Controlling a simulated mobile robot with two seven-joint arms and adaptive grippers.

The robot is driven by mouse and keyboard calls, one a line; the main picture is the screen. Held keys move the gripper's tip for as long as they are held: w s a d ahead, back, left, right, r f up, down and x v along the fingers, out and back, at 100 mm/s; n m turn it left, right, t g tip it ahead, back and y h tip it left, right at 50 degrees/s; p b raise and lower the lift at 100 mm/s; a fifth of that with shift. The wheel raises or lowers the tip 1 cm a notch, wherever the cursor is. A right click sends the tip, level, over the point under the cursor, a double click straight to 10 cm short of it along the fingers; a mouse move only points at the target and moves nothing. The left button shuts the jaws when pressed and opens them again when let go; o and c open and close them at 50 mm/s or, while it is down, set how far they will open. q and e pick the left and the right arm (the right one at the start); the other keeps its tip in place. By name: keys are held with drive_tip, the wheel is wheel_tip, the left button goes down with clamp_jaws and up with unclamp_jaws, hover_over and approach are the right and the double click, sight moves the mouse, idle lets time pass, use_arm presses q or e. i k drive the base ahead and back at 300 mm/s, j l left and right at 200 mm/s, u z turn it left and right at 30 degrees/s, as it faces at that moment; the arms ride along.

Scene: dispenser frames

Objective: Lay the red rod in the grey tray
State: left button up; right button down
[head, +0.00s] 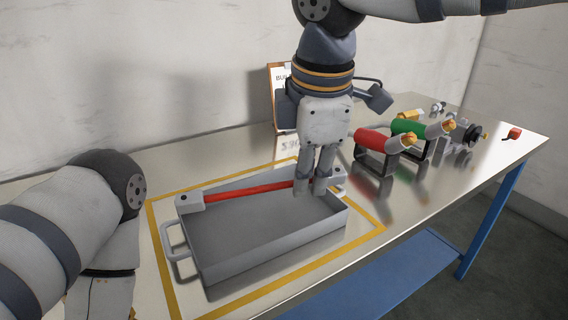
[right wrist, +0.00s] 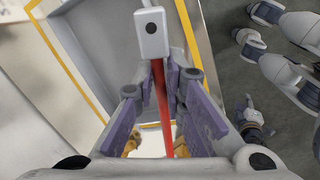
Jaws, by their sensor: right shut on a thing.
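The red rod (head: 245,190) has a pale grey block on each end. It lies level along the far side of the open grey tray (head: 275,258), its left block over the far left corner. I cannot tell whether it touches the rim or hangs just above it. My right gripper (head: 318,187) points down and is shut on the rod near its right end. In the right wrist view the rod (right wrist: 185,20) runs between the purple finger pads (right wrist: 160,105), with a pale end block close by. My left arm is at the lower left; its fingers are out of frame.
The tray stands inside a yellow outline (head: 160,250) on a shiny metal table. Red (head: 372,140) and green (head: 408,127) cylinders sit in dark frames to the right. A small red block (head: 514,132) is near the right edge. A clipboard (head: 278,90) stands at the wall.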

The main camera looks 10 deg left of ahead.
sight(253, 205)
drive_tip(key=i+l+u, duration=0.2)
drive_tip(key=u, duration=0.25)
drive_tip(key=i+l+u, duration=0.1)
drive_tip(key=l+u, duration=1.2)
drive_tip(key=u, duration=0.15)
drive_tip(key=l+u, duration=0.45)
